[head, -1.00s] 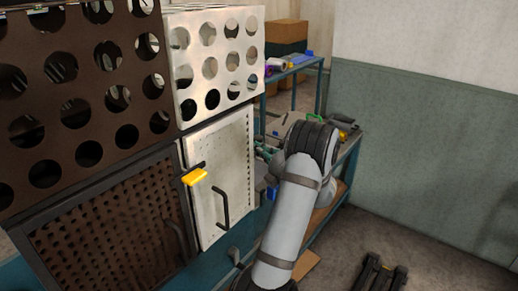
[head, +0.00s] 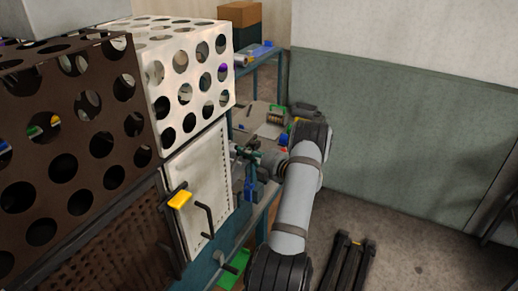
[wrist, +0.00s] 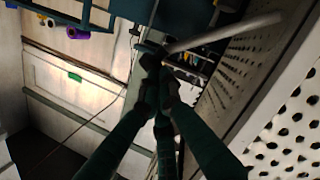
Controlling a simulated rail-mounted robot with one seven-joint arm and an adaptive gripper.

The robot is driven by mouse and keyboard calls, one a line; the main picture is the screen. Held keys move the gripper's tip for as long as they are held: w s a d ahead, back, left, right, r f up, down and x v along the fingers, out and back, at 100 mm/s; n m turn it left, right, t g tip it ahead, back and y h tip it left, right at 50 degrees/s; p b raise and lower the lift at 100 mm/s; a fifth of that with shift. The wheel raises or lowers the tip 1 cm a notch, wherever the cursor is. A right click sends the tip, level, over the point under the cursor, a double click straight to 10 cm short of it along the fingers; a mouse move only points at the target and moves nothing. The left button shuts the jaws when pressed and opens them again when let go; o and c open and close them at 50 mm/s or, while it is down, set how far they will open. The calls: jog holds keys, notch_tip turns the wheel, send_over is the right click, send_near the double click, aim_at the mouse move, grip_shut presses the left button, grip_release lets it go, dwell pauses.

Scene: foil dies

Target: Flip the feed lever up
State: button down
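A yellow-tipped lever (head: 180,199), the only lever I can pick out, sticks out from the left edge of the pale door; I cannot confirm that it is the feed lever. My gripper (head: 240,152) is to the right of the door, well apart from the yellow tip. In the wrist view its dark green fingers (wrist: 160,82) converge and their tips look together, with nothing clearly held. A pale bar (wrist: 225,32) runs just beyond the fingertips; I cannot tell whether they touch it. The yellow tip is not seen in the wrist view.
The pale door (head: 200,180) has a dark bar handle (head: 205,220). A white box with round holes (head: 190,75) sits above it, and a brown perforated box (head: 75,120) is at left. A cluttered bench (head: 265,125) stands behind my gripper. Floor at right is mostly clear.

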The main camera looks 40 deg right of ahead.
jog(key=shift+a, duration=0.3)
jog(key=s+d+r+p, duration=0.1)
jog(key=s+p, duration=0.2)
jog(key=s, duration=0.7)
jog(key=shift+r, duration=0.3)
jog(key=shift+w, duration=0.1)
jog(key=w+a+f+b, duration=0.1)
jog(key=w+b, duration=0.2)
jog(key=w, duration=0.7)
jog(key=shift+f, duration=0.25)
